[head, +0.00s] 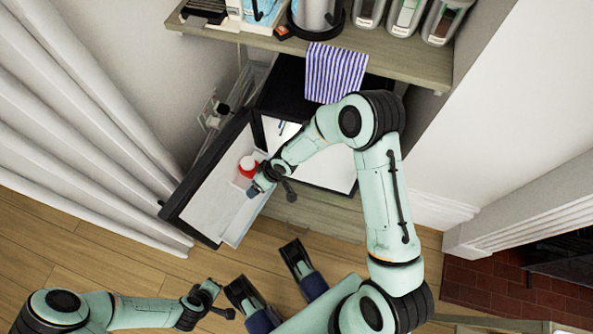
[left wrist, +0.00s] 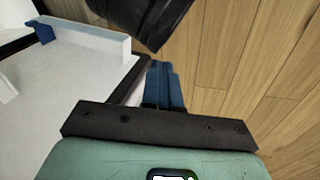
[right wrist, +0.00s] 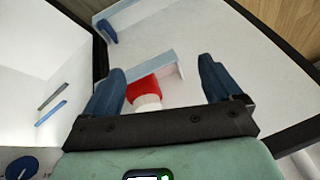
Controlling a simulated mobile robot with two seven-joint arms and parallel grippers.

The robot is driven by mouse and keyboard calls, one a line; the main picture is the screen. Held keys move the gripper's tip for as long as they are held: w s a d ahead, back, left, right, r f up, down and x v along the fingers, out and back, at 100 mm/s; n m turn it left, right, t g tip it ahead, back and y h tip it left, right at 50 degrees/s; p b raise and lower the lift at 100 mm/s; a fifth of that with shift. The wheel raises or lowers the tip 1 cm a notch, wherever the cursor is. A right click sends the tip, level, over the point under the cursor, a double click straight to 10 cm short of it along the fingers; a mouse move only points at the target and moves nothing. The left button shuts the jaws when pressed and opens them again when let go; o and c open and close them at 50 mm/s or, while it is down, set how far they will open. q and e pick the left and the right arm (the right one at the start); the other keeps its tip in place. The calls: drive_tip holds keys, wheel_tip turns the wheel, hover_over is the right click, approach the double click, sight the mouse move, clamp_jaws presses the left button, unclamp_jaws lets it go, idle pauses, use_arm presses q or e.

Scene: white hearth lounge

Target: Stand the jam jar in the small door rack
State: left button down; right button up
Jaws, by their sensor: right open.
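The jam jar (head: 247,163), red with a white end, is at the open fridge door (head: 200,196). In the right wrist view the jar (right wrist: 146,92) is beside a pale door rack wall (right wrist: 152,66), nearer the left finger. I cannot tell whether it rests fully inside the rack. My right gripper (head: 255,189) is over the door. Its fingers are apart around the jar, with a clear gap on the right side. My left gripper (head: 214,285) is outside the door's near end; its fingers (left wrist: 165,85) look closed together and empty.
Another rack piece (left wrist: 88,38) with a blue end is further along the door. The fridge interior (head: 325,165) is lit. A counter (head: 400,58) with a striped towel (head: 335,72) overhangs it. White curtains (head: 90,120) hang at left. Wood floor (head: 120,250) is clear.

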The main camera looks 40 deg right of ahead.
drive_tip(key=s+d+f+m, duration=0.1)
drive_tip(key=s+f+m, duration=0.3)
drive_tip(key=s, duration=0.5)
drive_tip(key=s+d+f+m+h, duration=0.1)
drive_tip(key=s+d+f+m, duration=0.1)
drive_tip(key=s+f, duration=0.4)
drive_tip(key=s+m, duration=0.1)
drive_tip(key=s, duration=0.1)
drive_tip(key=shift+s+m+g, duration=0.3)
drive_tip(key=shift+s+m, duration=0.1)
